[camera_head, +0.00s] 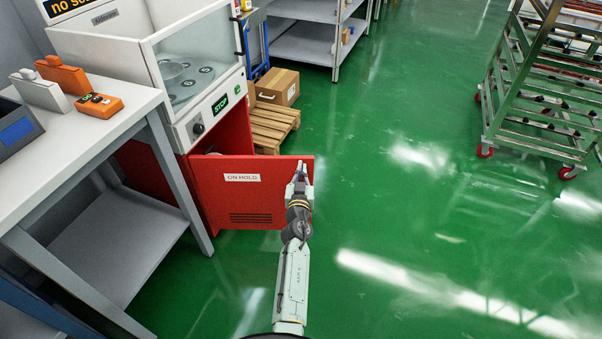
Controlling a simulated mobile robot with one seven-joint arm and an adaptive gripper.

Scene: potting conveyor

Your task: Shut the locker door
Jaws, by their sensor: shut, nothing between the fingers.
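The red locker door (250,191) carries an "ON HOLD" label and vent slots low down. It stands swung open from the red locker (153,180) under the white machine with the "STOP" display. Part of the locker's inside shows dimly behind the door's left edge. My gripper (300,167) is shut and empty. It is at the door's right, free edge, near the top, overlapping it in the picture. I cannot tell whether it touches the door.
A white table (60,135) with orange and grey devices stands at left. A wooden pallet (272,125) with a cardboard box (278,87) lies behind the door. A wheeled metal rack (530,110) stands at right. The green floor (400,220) right of the door is clear.

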